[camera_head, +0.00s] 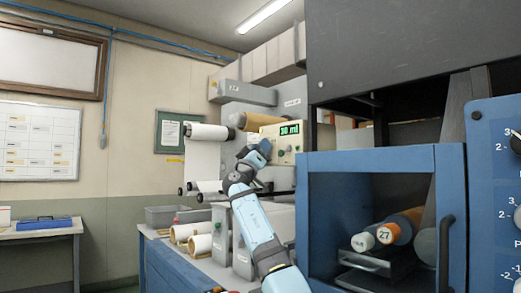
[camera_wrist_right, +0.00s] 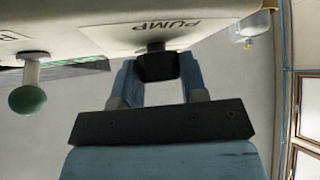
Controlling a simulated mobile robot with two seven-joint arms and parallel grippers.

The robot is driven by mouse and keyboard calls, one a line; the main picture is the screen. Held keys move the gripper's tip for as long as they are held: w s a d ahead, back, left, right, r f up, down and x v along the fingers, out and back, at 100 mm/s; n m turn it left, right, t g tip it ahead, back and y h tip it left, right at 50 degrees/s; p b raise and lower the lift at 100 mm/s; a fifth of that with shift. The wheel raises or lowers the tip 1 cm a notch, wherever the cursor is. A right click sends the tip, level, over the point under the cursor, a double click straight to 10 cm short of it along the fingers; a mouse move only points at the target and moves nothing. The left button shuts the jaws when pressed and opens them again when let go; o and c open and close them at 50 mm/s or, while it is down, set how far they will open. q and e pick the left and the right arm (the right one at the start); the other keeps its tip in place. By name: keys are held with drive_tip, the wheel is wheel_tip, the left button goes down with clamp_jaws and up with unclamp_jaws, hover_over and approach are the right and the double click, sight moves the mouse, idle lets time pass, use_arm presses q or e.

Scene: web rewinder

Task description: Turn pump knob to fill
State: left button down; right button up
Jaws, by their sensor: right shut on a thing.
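The pump knob (camera_wrist_right: 157,68) is a dark, blocky knob under a plate lettered PUMP (camera_wrist_right: 160,30) in the right wrist view. My right gripper (camera_head: 263,147) reaches the cream control panel (camera_head: 289,146) in the head view. In the wrist view its two blue fingers stand on either side of the knob, shut on it. The arm hides the knob in the head view. The green display (camera_head: 289,129) on the panel reads 30 ml. My left gripper is not in view.
A green round knob (camera_wrist_right: 27,99) on a pale stem stands beside the pump knob. White web rolls (camera_head: 207,132) are to the left of the panel. A blue open cabinet (camera_head: 371,161) stands close on the right, with rolls inside. The floor at left is partly clear.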

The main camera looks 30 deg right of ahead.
drive_tip(key=o, duration=0.9)
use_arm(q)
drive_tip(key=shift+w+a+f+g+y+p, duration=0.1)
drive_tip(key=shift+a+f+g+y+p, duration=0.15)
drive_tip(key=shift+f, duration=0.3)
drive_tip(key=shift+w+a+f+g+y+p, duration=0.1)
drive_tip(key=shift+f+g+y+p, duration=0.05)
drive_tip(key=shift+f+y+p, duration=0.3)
use_arm(e)
drive_tip(key=v, duration=1.3)
drive_tip(key=shift+s+a+f, duration=0.1)
drive_tip(key=shift+a+f, duration=0.15)
drive_tip(key=shift+f, duration=0.05)
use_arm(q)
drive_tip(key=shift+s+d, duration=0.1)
